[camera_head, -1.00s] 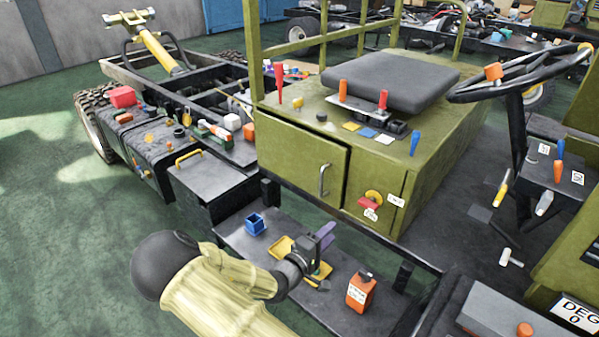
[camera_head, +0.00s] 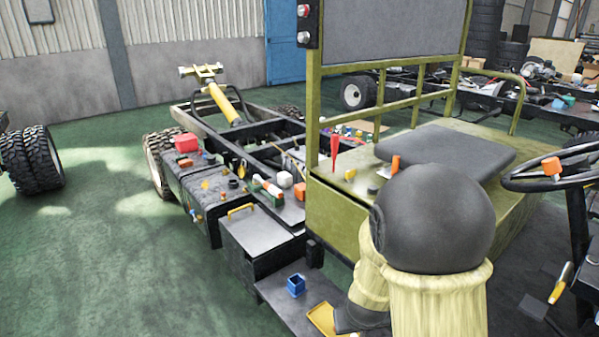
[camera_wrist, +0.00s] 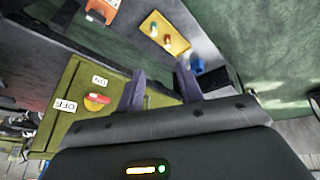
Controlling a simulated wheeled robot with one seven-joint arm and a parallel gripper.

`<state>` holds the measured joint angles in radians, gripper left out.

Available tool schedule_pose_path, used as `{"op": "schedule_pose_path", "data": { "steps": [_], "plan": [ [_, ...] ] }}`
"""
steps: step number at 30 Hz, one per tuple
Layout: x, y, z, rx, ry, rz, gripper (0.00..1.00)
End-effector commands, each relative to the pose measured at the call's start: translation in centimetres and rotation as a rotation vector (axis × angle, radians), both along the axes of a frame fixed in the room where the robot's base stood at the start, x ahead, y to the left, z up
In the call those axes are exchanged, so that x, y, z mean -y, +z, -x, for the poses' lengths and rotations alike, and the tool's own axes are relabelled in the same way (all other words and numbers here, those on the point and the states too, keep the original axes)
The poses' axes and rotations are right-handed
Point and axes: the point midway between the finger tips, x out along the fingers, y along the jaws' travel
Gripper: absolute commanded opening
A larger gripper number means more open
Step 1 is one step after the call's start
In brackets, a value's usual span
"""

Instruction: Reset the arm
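My gripper (camera_wrist: 162,82) shows in the wrist view with its two purple fingers spread apart and nothing between them. It points toward the olive cabinet (camera_wrist: 70,128) and the dark footplate beside it. A yellow tray (camera_wrist: 177,48) with small pieces on it lies beyond the fingers. In the head view my arm is raised at the lower right. It covers part of the cabinet (camera_head: 335,212) and hides my gripper. The yellow tray (camera_head: 320,317) shows partly just left of my arm.
A blue open box (camera_head: 296,285) stands on the footplate. A red knob (camera_wrist: 96,99) juts from the cabinet, near an OFF label. An orange bottle (camera_wrist: 101,8) is at the wrist view's top. A steering wheel (camera_head: 545,165) is on the right. Green floor at left is mostly clear.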

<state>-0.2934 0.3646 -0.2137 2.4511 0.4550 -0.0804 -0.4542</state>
Motion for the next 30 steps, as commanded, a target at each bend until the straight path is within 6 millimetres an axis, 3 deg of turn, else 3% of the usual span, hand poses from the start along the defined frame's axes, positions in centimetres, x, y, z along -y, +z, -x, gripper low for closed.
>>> {"op": "schedule_pose_path", "data": {
  "steps": [1,6,11,15,30],
  "plan": [
    [0.1,2.1,1.0,-0.014,-0.01,-0.041,0.36],
    [0.5,6.6,5.5,-0.095,-0.04,-0.119,0.36],
    [1.7,9.2,9.1,-0.157,-0.076,-0.113,0.36],
    [2.0,9.8,10.3,-0.18,-0.09,-0.1,0.36],
    [2.0,9.7,10.2,-0.181,-0.09,-0.1,0.36]
  ]
}}
